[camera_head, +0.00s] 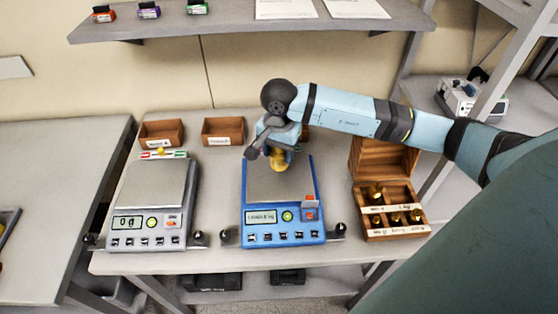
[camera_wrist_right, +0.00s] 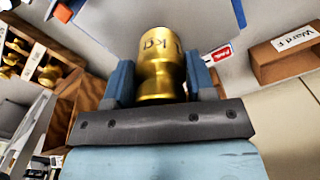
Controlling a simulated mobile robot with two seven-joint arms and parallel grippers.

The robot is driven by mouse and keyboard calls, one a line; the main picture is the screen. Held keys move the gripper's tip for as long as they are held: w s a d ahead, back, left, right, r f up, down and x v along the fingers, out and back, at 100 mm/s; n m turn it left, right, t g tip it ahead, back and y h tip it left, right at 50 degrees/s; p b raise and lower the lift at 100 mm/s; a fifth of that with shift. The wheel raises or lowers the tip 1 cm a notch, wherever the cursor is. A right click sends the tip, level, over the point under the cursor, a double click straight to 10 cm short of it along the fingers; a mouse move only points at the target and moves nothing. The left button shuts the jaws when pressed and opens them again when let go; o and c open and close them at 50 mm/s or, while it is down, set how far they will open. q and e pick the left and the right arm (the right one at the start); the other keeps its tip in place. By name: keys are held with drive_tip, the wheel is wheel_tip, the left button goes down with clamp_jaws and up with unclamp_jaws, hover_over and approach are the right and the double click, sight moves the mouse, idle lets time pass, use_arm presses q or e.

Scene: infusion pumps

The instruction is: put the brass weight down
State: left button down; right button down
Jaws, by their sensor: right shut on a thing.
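The brass weight (camera_head: 278,163) is at the pan of the blue scale (camera_head: 284,238), near the back of the pan. My right gripper (camera_head: 270,146) is shut on it from behind and above. In the right wrist view the brass weight (camera_wrist_right: 158,62) sits between the two blue fingers of my right gripper (camera_wrist_right: 160,85), with "kg" marked on its body. The blue scale's display is lit with a reading too small to read surely. Whether the weight's base touches the pan is hard to tell. My left gripper is not in view.
A grey scale (camera_head: 150,200) reading 0 g stands at left. An open wooden box (camera_head: 395,235) holds several brass weights at right. Small wooden trays (camera_head: 160,133) (camera_head: 222,131) stand behind the scales. A shelf (camera_head: 240,22) hangs above. The table between the scales is clear.

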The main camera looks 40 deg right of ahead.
sight(279, 163)
drive_tip(key=shift+f, duration=2.1)
drive_tip(key=shift+f, duration=0.2)
drive_tip(key=shift+c, duration=2.3)
unclamp_jaws()
drive_tip(key=shift+r, duration=0.1)
